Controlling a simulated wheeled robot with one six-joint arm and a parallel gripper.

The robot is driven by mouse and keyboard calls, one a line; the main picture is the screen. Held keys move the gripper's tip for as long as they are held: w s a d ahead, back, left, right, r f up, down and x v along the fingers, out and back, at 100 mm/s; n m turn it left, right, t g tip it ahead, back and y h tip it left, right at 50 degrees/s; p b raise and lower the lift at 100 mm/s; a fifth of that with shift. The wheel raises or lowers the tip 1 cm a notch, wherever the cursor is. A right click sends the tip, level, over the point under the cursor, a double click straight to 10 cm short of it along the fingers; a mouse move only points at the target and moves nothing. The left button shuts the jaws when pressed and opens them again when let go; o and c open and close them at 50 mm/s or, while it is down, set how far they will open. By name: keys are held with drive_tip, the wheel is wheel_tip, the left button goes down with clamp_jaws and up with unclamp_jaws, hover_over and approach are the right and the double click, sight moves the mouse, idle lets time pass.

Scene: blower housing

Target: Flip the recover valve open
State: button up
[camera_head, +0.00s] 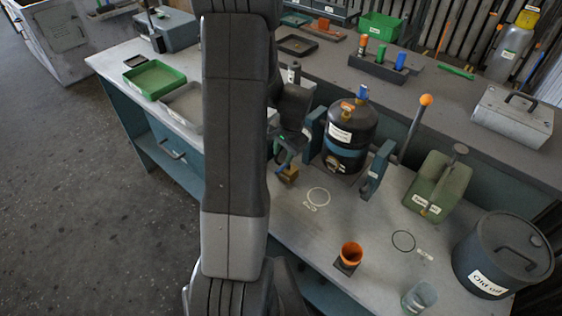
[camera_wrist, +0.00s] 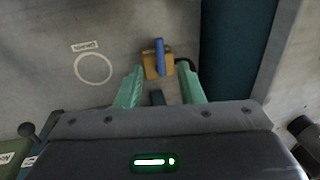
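A small brass valve (camera_wrist: 150,66) with a blue lever (camera_wrist: 160,50) sits just beyond my fingertips in the wrist view; I take it to be the recover valve. The lever points up in that picture, along the brass body. In the head view the brass body (camera_head: 289,174) shows at the bench edge, just below my gripper (camera_head: 285,156), which partly hides the blue lever. In the wrist view my gripper (camera_wrist: 160,82) has its two green fingers apart with nothing between them. The valve lies ahead of the gap, and whether a finger touches it cannot be told.
A black labelled tank (camera_head: 352,130) stands between blue-grey uprights close right of my gripper. An orange-knobbed lever (camera_head: 426,100) rises beside it.

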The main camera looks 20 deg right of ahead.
wheel_tip(320, 180, up, 6)
hover_over(279, 170)
drive_tip(key=s+d, duration=0.2)
drive_tip(key=s, duration=0.1)
drive_tip(key=shift+w+a, duration=0.2)
drive_tip(key=shift+a, duration=0.05)
drive_tip(key=shift+f, duration=0.1)
drive_tip(key=f, duration=0.4)
drive_tip(key=w+a+f, duration=0.1)
drive_tip(key=f, duration=0.4)
drive_tip(key=w+f, duration=0.1)
drive_tip(key=f, duration=0.3)
drive_tip(key=shift+w+a+f+p, duration=0.15)
drive_tip(key=shift+p, duration=0.15)
